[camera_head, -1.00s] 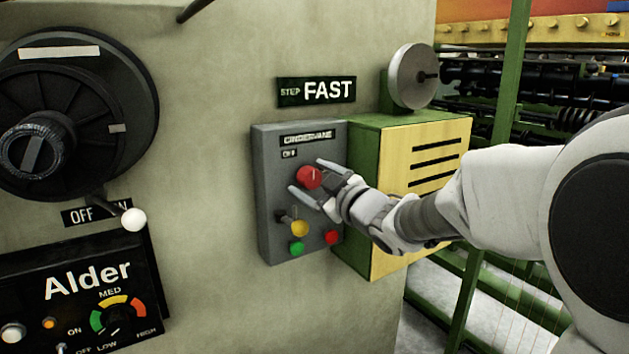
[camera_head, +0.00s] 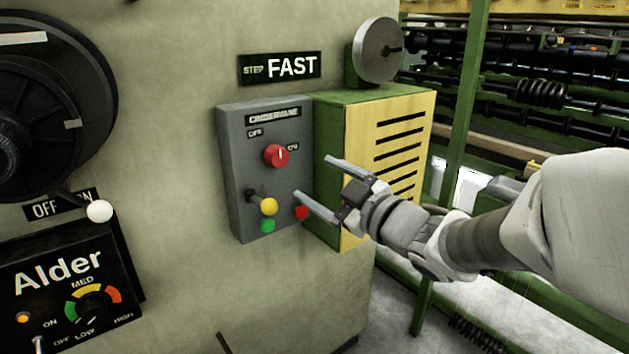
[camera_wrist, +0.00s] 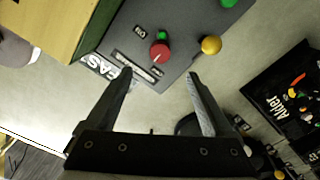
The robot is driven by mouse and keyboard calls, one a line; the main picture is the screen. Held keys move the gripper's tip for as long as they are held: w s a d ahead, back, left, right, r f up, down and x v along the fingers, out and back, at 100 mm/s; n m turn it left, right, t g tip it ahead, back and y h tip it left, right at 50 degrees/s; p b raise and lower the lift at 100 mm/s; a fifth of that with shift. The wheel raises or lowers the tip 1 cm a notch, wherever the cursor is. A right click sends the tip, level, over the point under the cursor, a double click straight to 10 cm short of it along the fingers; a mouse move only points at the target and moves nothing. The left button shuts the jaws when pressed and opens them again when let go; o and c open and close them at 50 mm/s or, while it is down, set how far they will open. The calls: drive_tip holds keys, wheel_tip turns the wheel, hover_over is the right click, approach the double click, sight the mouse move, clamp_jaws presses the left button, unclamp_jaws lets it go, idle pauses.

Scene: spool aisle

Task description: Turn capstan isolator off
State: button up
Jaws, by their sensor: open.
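No label reading "capstan" can be made out. A grey control box (camera_head: 240,215) on the wall has a small nameplate (camera_head: 274,115), not clearly readable. Its round red knob (camera_head: 276,155) has a white mark pointing roughly up, with OFF printed at upper left and ON at right. My gripper (camera_head: 313,178) is open and empty, right of and below the knob, apart from it in the head view. In the wrist view the red knob (camera_wrist: 160,52) shows just beyond and between the open fingertips (camera_wrist: 160,74).
Left are a white-ball OFF/ON lever (camera_head: 99,211), a large black dial (camera_head: 55,120) and an Alder panel (camera_head: 65,305).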

drive_tip(key=v, duration=0.4)
drive_tip(key=shift+s+d, duration=0.1)
drive_tip(key=shift+s, duration=0.05)
drive_tip(key=s+d+f+m+g+h, duration=0.2)
drive_tip(key=s+d+m+h, duration=0.1)
drive_tip(key=d+m+h, duration=0.75)
drive_tip(key=s+a+f+m+g+p, duration=0.1)
drive_tip(key=s+a+f+m+g, duration=0.2)
drive_tip(key=s, duration=0.5)
drive_tip(key=s+a+f+g+p, duration=0.1)
drive_tip(key=s+f+g, duration=0.25)
drive_tip(key=s, duration=0.55)
wheel_tip(320, 180, up, 19)
drive_tip(key=p, duration=1.8)
drive_tip(key=shift+w+d+g, duration=0.2)
drive_tip(key=shift+w+g, duration=0.15)
drive_tip(key=shift+g, duration=0.1)
